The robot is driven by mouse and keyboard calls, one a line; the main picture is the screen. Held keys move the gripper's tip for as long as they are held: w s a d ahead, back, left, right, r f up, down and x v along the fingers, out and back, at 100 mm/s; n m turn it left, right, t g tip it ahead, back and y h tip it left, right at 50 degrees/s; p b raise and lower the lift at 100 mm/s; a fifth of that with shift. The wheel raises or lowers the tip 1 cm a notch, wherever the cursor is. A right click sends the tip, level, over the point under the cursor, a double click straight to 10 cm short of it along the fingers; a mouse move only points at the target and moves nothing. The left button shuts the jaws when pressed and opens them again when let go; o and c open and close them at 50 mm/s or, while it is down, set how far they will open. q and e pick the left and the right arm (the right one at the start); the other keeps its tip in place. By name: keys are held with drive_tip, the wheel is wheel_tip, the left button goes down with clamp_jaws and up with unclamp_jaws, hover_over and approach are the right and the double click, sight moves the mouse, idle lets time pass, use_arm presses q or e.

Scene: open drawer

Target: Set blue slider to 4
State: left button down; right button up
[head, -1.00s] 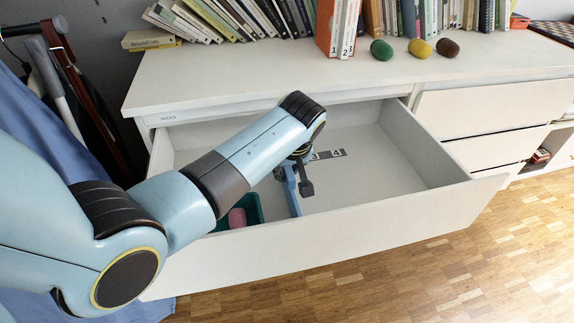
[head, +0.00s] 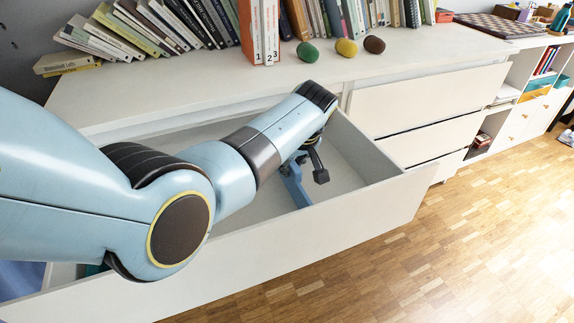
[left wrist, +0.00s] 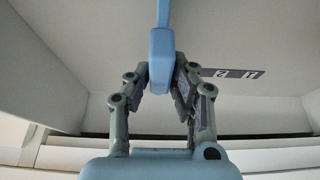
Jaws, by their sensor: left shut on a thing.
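The blue slider (head: 294,187) is a slim blue bar inside the open drawer (head: 290,240), running toward its front wall. In the left wrist view the blue slider (left wrist: 161,45) has a thick block at its near end. My left gripper (head: 303,162) is shut on this block; its fingers (left wrist: 161,78) touch it from both sides. A dark number strip (left wrist: 230,73) lies on the drawer floor to the right of the fingers in the wrist view, partly covered, its digits upside down. In the head view my arm hides the strip. My right gripper is not in view.
The drawer's right wall (head: 362,147) stands to the right of my gripper. Books (head: 200,20) and green, yellow and brown egg-shaped objects (head: 346,47) are on the cabinet top. A teal container (head: 95,269) in the drawer is mostly hidden by my arm.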

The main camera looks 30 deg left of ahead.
use_arm(q)
drive_tip(key=shift+w+d+r, duration=0.1)
drive_tip(key=shift+d, duration=0.05)
drive_tip(key=c, duration=1.2)
unclamp_jaws()
drive_tip(key=shift+w+d, duration=0.15)
drive_tip(key=v, duration=0.7)
drive_tip(key=shift+r, duration=0.2)
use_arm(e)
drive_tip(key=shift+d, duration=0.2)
